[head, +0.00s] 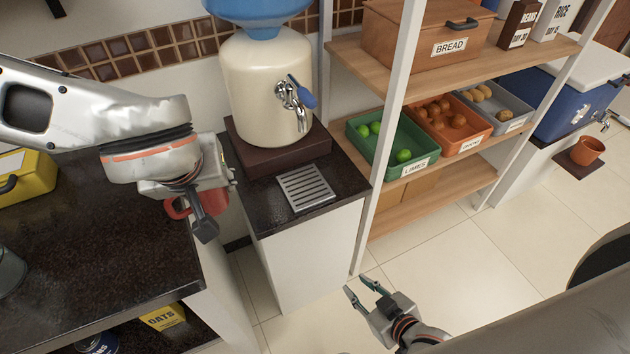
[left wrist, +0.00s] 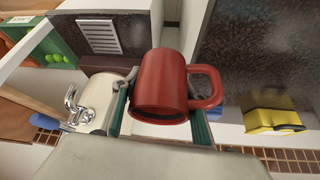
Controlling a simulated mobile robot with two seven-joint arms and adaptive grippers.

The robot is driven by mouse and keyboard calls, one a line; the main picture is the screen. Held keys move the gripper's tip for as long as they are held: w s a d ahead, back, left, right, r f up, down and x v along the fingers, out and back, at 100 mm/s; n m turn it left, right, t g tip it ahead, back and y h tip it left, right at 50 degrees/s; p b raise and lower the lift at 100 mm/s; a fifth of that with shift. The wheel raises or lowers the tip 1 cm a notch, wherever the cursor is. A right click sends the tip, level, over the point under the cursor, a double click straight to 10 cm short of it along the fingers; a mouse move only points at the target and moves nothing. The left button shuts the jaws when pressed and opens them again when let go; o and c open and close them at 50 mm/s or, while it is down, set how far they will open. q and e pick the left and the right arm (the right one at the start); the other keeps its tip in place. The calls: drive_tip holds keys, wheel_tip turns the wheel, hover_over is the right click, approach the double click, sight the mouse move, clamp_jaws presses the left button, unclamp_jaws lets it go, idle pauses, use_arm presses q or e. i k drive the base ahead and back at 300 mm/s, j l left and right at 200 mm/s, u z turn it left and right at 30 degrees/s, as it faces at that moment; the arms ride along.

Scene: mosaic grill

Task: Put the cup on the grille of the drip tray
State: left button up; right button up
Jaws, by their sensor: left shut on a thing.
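A red cup (left wrist: 163,82) with a handle is held between the fingers of my left gripper (left wrist: 160,108), which is shut on it. In the head view the cup (head: 178,208) is partly hidden by the gripper (head: 200,205), left of the water dispenser and beyond the left edge of its stand. The drip tray's grey slatted grille (head: 306,188) lies bare on the dark stand top in front of the dispenser; it also shows in the left wrist view (left wrist: 99,37). My right gripper (head: 367,292) is open and empty over the floor.
The cream dispenser (head: 265,90) with a metal tap (head: 294,93) stands on a brown block behind the grille. A dark counter (head: 110,240) is at left, with a gap before the stand. A shelf post (head: 386,150) and a green lime bin (head: 385,160) stand right.

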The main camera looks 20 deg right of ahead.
sight(306, 191)
drive_tip(key=l+u, duration=0.1)
drive_tip(key=l, duration=0.4)
drive_tip(key=l+u, duration=0.1)
drive_tip(key=l, duration=0.4)
drive_tip(key=k+l+u, duration=0.15)
drive_tip(key=l, duration=0.4)
drive_tip(key=l+u, duration=0.1)
drive_tip(key=l, duration=0.4)
drive_tip(key=k+l+u, duration=0.1)
drive_tip(key=l, duration=0.4)
drive_tip(key=k+l+u, duration=0.1)
drive_tip(key=l, duration=0.4)
drive_tip(key=k+l+u, duration=0.1)
drive_tip(key=l, duration=0.35)
drive_tip(key=k+l+u, duration=0.15)
drive_tip(key=l, duration=0.35)
drive_tip(key=i+j+u, duration=0.1)
drive_tip(key=i+j, duration=0.4)
drive_tip(key=i, duration=0.15)
